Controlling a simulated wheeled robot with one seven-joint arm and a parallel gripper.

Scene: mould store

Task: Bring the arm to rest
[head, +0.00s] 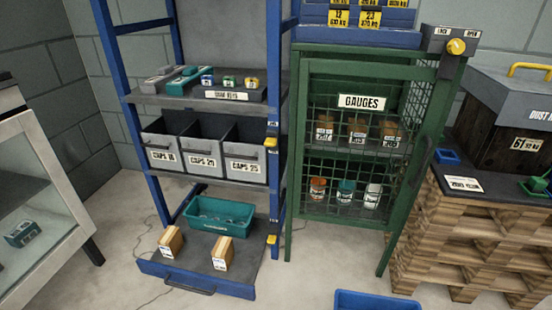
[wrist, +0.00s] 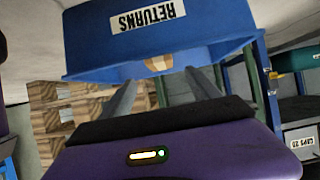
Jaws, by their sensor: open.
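My gripper (wrist: 160,88) shows in the wrist view, with its two grey fingers spread apart and nothing seen between them. Its purple body fills the bottom of that view. A blue bin marked RETURNS (wrist: 215,30) appears beyond the fingertips, its label upside down in the picture. I cannot tell how far the fingertips are from the bin. The arm and gripper are not seen in the head view. There, the top of a blue bin (head: 378,300) shows at the bottom edge.
A blue rack (head: 197,95) holds grey CAPS bins and a pulled-out bottom drawer (head: 197,280) with a teal tray and two boxes. A green mesh GAUGES cabinet (head: 291,160) stands beside it. Wooden pallets (head: 450,240) are at right, a glass-fronted cabinet (head: 40,200) at left.

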